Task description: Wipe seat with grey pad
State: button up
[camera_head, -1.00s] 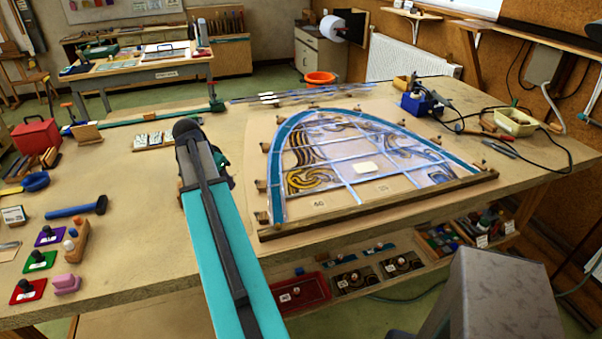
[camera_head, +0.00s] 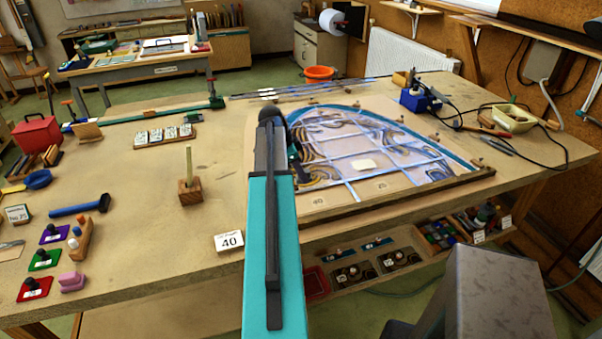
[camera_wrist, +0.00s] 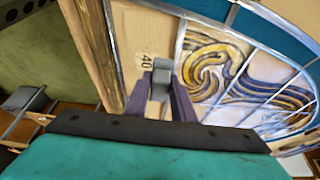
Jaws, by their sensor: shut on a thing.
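My gripper (camera_wrist: 165,103) is shut on a small grey pad (camera_wrist: 161,78) in the wrist view, held between two dark purple fingers. The pad is over or near a bare pale patch of board (camera_wrist: 137,28) marked 40, at the corner of the leaded panel (camera_head: 372,146). I cannot tell whether the pad touches the board. This patch lies between a wooden batten and a lead strip, beside swirled amber glass (camera_wrist: 213,65). In the head view my arm hides the panel's left side and most of my gripper.
A wooden batten (camera_head: 400,202) runs along the panel's front edge. A pale block (camera_head: 364,165) lies on the panel.

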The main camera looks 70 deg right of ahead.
jog(key=shift+f, duration=0.1)
dwell(0.3)
jog(key=shift+f+b, duration=1.2)
jog(key=shift+f, duration=1.65)
jog(key=shift+f+b, duration=0.5)
jog(key=shift+f, duration=0.3)
jog(key=shift+s+a+r, duration=0.1)
jog(key=shift+s+a, duration=1)
jog(key=shift+a, duration=0.3)
jog(key=shift+s+a+f+b, duration=0.2)
jog(key=shift+s+a+b, duration=0.2)
jog(key=shift+s+a, duration=0.85)
jog(key=shift+a, duration=0.1)
